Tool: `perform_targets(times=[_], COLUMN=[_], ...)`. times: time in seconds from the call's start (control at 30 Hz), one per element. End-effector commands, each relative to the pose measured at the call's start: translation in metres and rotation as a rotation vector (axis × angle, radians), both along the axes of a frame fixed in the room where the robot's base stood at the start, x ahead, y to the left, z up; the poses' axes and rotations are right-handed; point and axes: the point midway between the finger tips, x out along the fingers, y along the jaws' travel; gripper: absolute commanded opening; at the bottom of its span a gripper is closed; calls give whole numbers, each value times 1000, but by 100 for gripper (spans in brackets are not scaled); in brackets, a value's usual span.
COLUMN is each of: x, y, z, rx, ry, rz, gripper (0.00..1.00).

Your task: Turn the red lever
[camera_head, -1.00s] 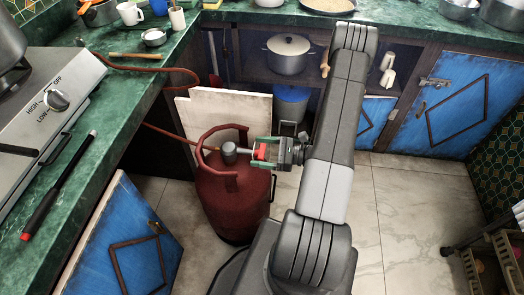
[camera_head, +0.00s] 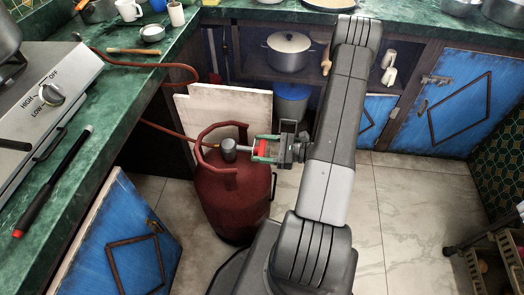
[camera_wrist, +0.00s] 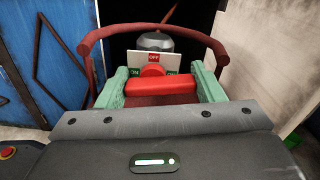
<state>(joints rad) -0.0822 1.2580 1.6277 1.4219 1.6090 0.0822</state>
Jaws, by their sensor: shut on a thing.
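The red lever (camera_wrist: 160,87) is a bar with a round hub, on the grey regulator (camera_head: 229,149) atop the dark red gas cylinder (camera_head: 232,203). My gripper (camera_wrist: 161,86) has green fingers, one at each end of the bar, and is shut on it. In the wrist view the bar lies nearly level, under a white plate (camera_wrist: 136,57) marked OFF in red at the top and ON in green at both sides. In the head view the lever (camera_head: 262,149) shows as a small red patch between the fingers, partly hidden by them.
The cylinder's collar ring (camera_head: 203,140) curves around the regulator. An orange-brown hose (camera_head: 170,130) runs left toward the stove (camera_head: 45,95) on the green counter. A pale board (camera_head: 250,105) leans behind the cylinder.

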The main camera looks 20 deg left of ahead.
Motion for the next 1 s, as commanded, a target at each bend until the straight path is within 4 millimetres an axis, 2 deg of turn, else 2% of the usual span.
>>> perform_targets(times=[0.03,1.0], x=[0,-6], y=[0,-2], z=[-4,-2], rx=[10,225], ry=[-39,-931], rz=[-1,1], gripper=[39,39])
